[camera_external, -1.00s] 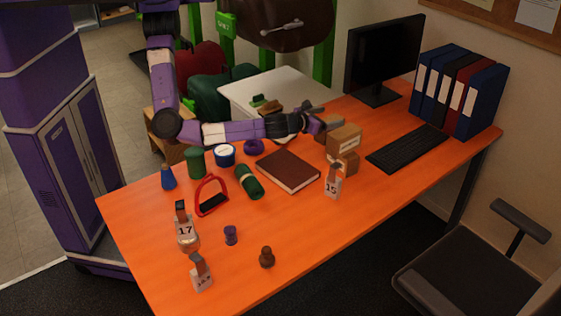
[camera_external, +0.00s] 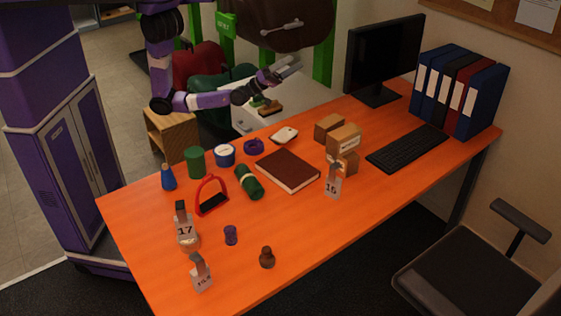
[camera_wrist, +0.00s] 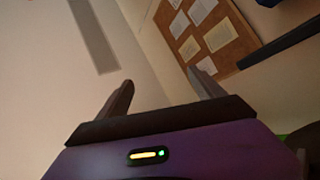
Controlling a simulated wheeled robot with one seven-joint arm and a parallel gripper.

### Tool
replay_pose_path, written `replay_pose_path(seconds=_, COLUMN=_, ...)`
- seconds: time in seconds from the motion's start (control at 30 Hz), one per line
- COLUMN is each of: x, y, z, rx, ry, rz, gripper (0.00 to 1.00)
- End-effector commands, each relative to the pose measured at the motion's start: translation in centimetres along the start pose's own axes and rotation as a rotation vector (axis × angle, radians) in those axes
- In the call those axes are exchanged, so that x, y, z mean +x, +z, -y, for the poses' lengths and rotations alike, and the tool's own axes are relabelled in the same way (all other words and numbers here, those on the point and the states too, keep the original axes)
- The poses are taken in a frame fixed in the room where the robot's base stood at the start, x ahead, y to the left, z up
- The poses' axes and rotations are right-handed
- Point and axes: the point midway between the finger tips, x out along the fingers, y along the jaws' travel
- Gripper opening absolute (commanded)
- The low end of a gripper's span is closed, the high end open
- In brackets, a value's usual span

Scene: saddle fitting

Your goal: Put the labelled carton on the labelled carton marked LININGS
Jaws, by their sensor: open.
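Three small brown cartons are on the orange desk, right of the middle in the external view. A third carton (camera_external: 327,127) stands just behind and to the left. The print is too small to tell which is marked LININGS. My gripper (camera_external: 287,70) is open and empty, raised above the far side of the desk, clear of the cartons. In the wrist view my gripper (camera_wrist: 162,92) shows two spread fingers with nothing between them.
A number tag (camera_external: 332,186) stands right in front of the cartons. A brown book (camera_external: 288,170) lies left of them, a white item (camera_external: 284,135) behind it. The keyboard (camera_external: 407,148) and monitor (camera_external: 384,55) are to the right. The front right desk is clear.

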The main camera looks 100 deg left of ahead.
Motion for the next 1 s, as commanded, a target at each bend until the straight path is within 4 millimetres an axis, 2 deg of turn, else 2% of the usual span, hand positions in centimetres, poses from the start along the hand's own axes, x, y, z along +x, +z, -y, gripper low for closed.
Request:
replay_pose_path(seconds=0.03, x=-2.3, y=0.2, z=0.2, rx=0.076, ry=-0.01, rz=0.061, gripper=0.78)
replay_pose_path(seconds=0.17, x=-8.2, y=1.2, z=0.3, rx=0.253, ry=-0.035, rz=0.217, gripper=0.78)
replay_pose_path(seconds=0.3, x=-14.9, y=2.0, z=-0.2, rx=0.413, ry=-0.073, rz=0.382, gripper=0.78)
replay_pose_path(seconds=0.5, x=-24.3, y=2.5, z=-2.6, rx=0.581, ry=-0.145, rz=0.609, gripper=0.78)
replay_pose_path(seconds=0.6, x=-28.1, y=2.5, z=-4.3, rx=0.636, ry=-0.184, rz=0.709, gripper=0.78)
replay_pose_path(seconds=0.7, x=-30.9, y=2.5, z=-6.0, rx=0.674, ry=-0.217, rz=0.786, gripper=0.78)
replay_pose_path(seconds=0.8, x=-32.5, y=2.5, z=-7.3, rx=0.694, ry=-0.239, rz=0.837, gripper=0.78)
replay_pose_path(seconds=1.0, x=-33.5, y=2.5, z=-8.2, rx=0.708, ry=-0.255, rz=0.873, gripper=0.78)
